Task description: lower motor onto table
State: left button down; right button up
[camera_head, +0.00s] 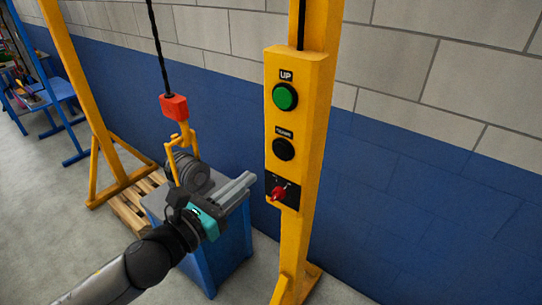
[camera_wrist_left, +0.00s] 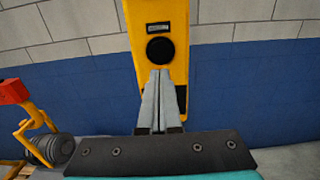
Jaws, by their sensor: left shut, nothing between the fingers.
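The grey motor (camera_head: 190,172) hangs under a yellow hook (camera_head: 184,138) and a red block (camera_head: 174,107) on a dark cable. It is by the blue table (camera_head: 232,245); my arm hides whether they touch. The motor also shows at the left of the left wrist view (camera_wrist_left: 60,148). The yellow control panel (camera_head: 297,80) has a green UP button (camera_head: 285,96), a black button (camera_head: 284,149) and a red switch (camera_head: 279,193). My left gripper (camera_head: 250,178) is shut and empty, in front of the panel. In the left wrist view its fingertips (camera_wrist_left: 160,72) appear just below the black button (camera_wrist_left: 160,49).
The yellow post (camera_head: 292,245) carries the panel; another yellow frame leg (camera_head: 83,90) stands to the left. A wooden pallet (camera_head: 130,212) lies on the floor behind the table. A blue bench (camera_head: 55,95) is at far left. A block wall closes the back.

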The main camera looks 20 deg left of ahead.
aim_at(280, 152)
pick_arm(q)
jog(key=shift+p+x, duration=0.9)
jog(key=shift+x, duration=3.65)
